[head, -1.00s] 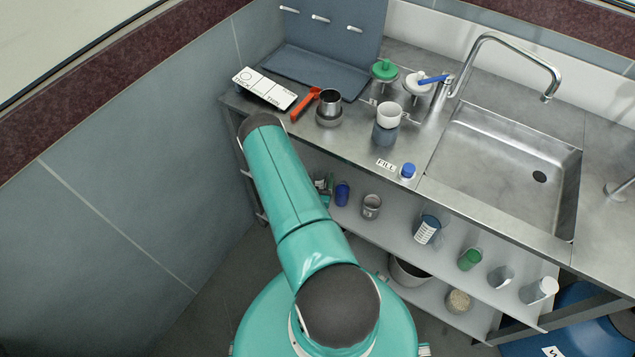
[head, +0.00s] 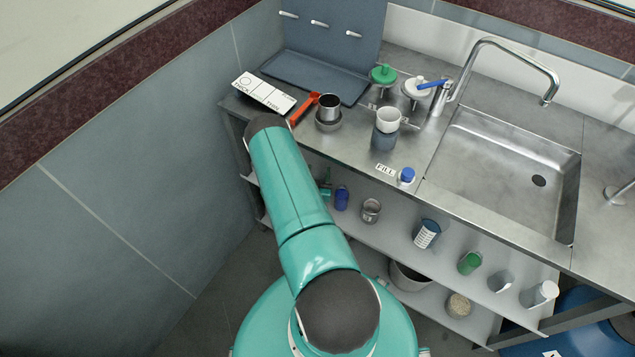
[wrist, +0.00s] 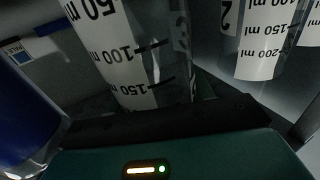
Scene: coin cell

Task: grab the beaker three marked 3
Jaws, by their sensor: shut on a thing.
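A clear beaker with black graduation marks (wrist: 125,60) stands large in the wrist view. A dark figure that looks like a 3 shows on its right side, partly cut off. The dark jaw edge of my gripper (wrist: 160,118) lies across the lower part of the beaker, and my gripper is shut on it. The fingertips are mostly hidden. In the head view my arm reaches to the left end of the lower shelf, where the gripper and this beaker are largely hidden.
Another graduated beaker (wrist: 255,45) stands close on the right, partly showing a 2. A blue object (wrist: 22,115) is close on the left. On the shelf (head: 390,236) are a blue bottle (head: 342,198), a metal cup (head: 371,210) and a labelled container (head: 427,234). The counter overhangs the shelf.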

